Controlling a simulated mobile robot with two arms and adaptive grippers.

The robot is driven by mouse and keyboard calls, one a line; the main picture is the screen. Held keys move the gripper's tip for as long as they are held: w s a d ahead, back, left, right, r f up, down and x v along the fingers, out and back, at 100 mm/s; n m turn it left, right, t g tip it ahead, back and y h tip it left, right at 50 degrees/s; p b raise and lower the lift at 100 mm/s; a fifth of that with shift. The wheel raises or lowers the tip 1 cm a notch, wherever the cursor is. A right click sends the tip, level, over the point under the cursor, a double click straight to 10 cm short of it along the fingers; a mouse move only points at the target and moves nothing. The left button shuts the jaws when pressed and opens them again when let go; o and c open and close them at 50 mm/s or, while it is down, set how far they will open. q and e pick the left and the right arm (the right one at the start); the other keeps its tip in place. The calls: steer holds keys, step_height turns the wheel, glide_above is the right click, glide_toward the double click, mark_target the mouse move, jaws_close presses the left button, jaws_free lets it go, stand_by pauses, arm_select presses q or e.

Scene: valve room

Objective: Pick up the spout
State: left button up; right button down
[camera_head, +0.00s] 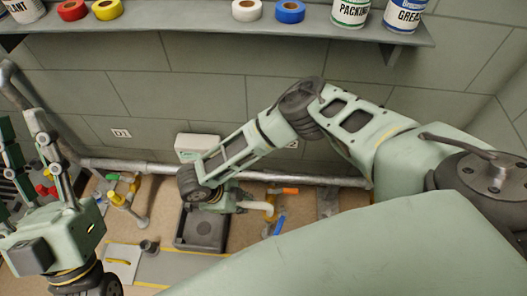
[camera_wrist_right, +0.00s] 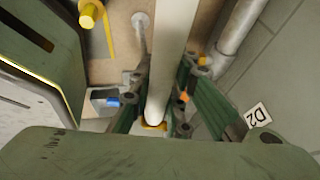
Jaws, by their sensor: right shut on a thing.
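The spout (camera_head: 258,205) is a pale cream tube. In the head view it sticks out to the right of my right gripper (camera_head: 232,200), above the floor. In the right wrist view the spout (camera_wrist_right: 170,50) runs up the picture between the fingers of my right gripper (camera_wrist_right: 160,110), which is shut on it. The gripped part of the spout is partly hidden by the fingers in the head view. My left gripper (camera_head: 22,125) is at the left edge, its fingers spread and empty, away from the spout.
A dark square tray (camera_head: 185,240) lies on the floor below my right gripper. Yellow pipework with a blue handle (camera_head: 280,224) and an orange handle (camera_head: 290,191) stands to the right. A grey pipe (camera_head: 320,181) runs along the wall. A shelf (camera_head: 200,25) holds tape rolls and cans.

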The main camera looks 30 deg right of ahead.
arm_select(q)
steer(key=shift+w, duration=0.1)
arm_select(e)
steer(key=shift+r, duration=0.15)
stand_by(0.5)
